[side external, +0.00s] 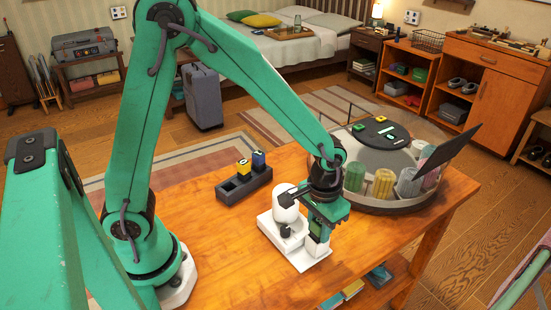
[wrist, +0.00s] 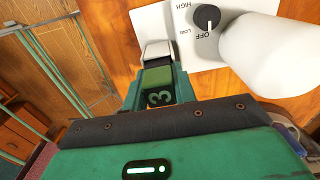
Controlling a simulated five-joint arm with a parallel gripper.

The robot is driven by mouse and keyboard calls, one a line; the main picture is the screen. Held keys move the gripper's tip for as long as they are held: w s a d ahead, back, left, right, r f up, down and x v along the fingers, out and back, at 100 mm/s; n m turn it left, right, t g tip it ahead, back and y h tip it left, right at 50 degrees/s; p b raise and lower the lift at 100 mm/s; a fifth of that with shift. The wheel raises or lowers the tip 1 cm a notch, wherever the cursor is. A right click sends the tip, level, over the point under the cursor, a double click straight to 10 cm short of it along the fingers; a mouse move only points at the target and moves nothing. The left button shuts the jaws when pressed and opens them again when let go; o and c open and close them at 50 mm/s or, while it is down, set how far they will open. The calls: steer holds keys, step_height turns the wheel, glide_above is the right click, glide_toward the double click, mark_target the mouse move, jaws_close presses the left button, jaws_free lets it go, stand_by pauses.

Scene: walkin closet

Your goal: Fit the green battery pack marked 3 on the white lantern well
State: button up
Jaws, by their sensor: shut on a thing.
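The white lantern (side external: 285,197) stands on the table with a flat white base (side external: 305,262). In the wrist view its white body (wrist: 275,55) is at the right, beside a dark knob (wrist: 206,18) marked HIGH, LOW and OFF. A small white well (side external: 317,246) rises from the base; it also shows in the wrist view (wrist: 157,50). My gripper (side external: 322,218) is over the well, shut on the green battery pack (wrist: 157,82) marked 3. The pack is right by the well; its lower end is hidden, so I cannot tell whether it is inside.
A round grey tray (side external: 375,206) with several colored containers is at the right. The front left tabletop is clear.

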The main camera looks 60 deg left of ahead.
steer(key=shift+s+f, duration=0.1)
steer(key=shift+f, duration=0.5)
steer(key=o, duration=1)
steer(key=shift+c, duration=0.2)
steer(key=shift+r, duration=0.15)
steer(key=shift+o, duration=0.7)
steer(key=shift+r, duration=0.6)
step_height(320, 180, up, 8)
steer(key=shift+f, duration=0.25)
